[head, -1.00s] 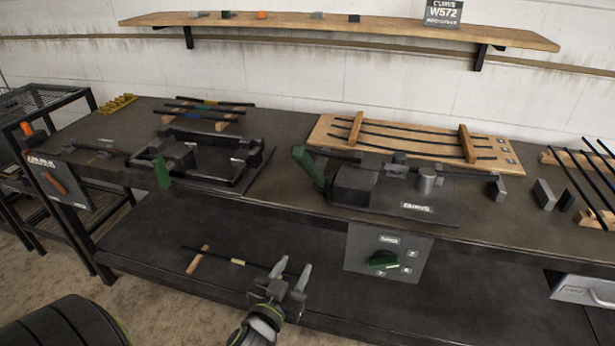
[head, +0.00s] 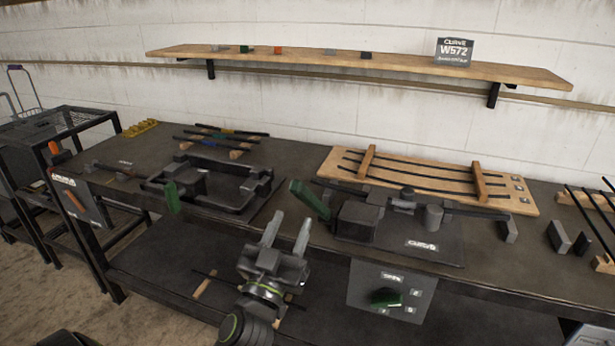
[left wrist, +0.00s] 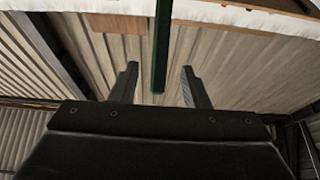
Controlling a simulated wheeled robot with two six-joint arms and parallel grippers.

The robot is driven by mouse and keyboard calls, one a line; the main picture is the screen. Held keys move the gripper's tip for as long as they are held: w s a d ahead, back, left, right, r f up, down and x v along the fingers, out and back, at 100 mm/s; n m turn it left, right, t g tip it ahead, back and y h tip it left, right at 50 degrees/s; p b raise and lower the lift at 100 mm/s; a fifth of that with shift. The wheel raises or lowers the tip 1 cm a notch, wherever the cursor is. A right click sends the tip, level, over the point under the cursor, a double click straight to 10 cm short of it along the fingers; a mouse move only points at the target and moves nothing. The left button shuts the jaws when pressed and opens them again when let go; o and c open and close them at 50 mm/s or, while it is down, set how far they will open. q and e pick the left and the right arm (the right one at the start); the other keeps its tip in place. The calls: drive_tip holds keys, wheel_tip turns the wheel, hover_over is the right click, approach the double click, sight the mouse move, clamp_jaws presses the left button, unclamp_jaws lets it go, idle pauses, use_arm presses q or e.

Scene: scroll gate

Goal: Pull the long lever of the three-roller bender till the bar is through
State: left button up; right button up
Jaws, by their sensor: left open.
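The bender with round grey rollers (head: 433,217) stands on the bench at centre right. Its lever ends in a green grip (head: 308,199) that leans up and left over the bench's front edge. A long thin dark bar (head: 462,210) runs across behind its block. My left gripper (head: 288,232) is open and empty, fingers pointing up, in front of the bench edge, below and left of that grip. In the left wrist view a green bar (left wrist: 163,45) shows between and beyond the open fingertips (left wrist: 158,82), with no visible contact. My right gripper is out of view.
Another fixture with a green handle (head: 173,197) stands to the left. A wooden rack (head: 420,195) of dark rods lies behind the bender. A panel with a green knob (head: 386,298) hangs below the front edge. A shelf (head: 350,66) runs along the wall.

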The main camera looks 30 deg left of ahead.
use_arm(q)
wheel_tip(320, 180, up, 4)
drive_tip(key=p, duration=0.3)
hover_over(316, 206)
drive_tip(key=s, duration=0.3)
drive_tip(key=shift+w+a, duration=0.25)
drive_tip(key=c, duration=0.9)
clamp_jaws()
